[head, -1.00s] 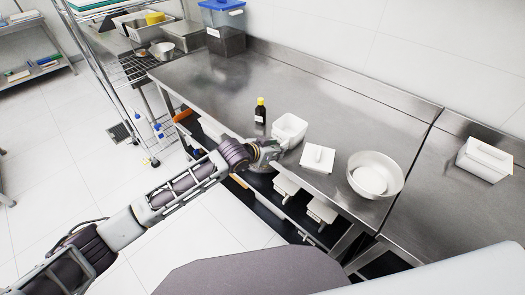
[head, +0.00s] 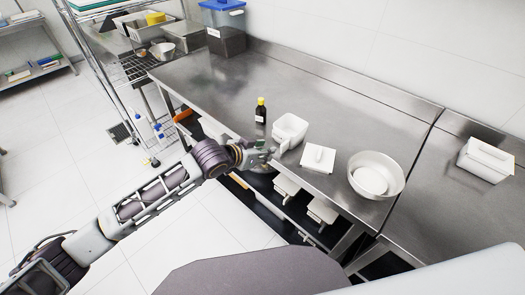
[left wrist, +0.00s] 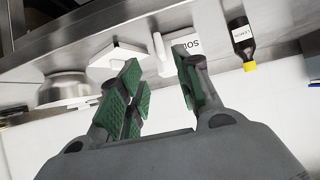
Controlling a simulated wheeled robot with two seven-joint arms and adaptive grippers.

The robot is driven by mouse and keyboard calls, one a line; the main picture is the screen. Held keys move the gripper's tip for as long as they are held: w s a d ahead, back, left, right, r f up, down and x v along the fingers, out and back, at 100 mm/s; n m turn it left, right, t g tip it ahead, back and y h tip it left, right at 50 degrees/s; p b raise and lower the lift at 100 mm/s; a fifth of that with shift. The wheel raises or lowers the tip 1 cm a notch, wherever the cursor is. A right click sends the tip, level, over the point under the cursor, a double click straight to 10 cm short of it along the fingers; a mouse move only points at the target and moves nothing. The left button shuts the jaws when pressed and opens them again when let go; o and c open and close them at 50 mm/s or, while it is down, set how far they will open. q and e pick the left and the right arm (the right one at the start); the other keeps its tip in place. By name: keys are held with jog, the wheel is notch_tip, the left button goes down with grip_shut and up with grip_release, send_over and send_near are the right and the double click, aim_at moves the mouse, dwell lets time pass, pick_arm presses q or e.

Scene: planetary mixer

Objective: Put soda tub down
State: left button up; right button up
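The soda tub (head: 289,127) is a white open tub standing upright on the steel counter near its front edge. In the left wrist view its label (left wrist: 188,44) reads partly "SOD", and its white handle (left wrist: 161,55) points toward my gripper. My left gripper (head: 268,153) is at the counter's front edge, just in front of the tub. In the left wrist view my left gripper (left wrist: 158,72) has its green-padded fingers spread, with nothing held between them. The tub's handle lies just beyond the fingertips. My right gripper is not in view.
A dark bottle with a yellow cap (head: 260,111) stands left of the tub. A white lid with a handle (head: 318,158) lies to its right, then a round metal bowl (head: 375,176). Another white tub (head: 486,160) stands far right.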

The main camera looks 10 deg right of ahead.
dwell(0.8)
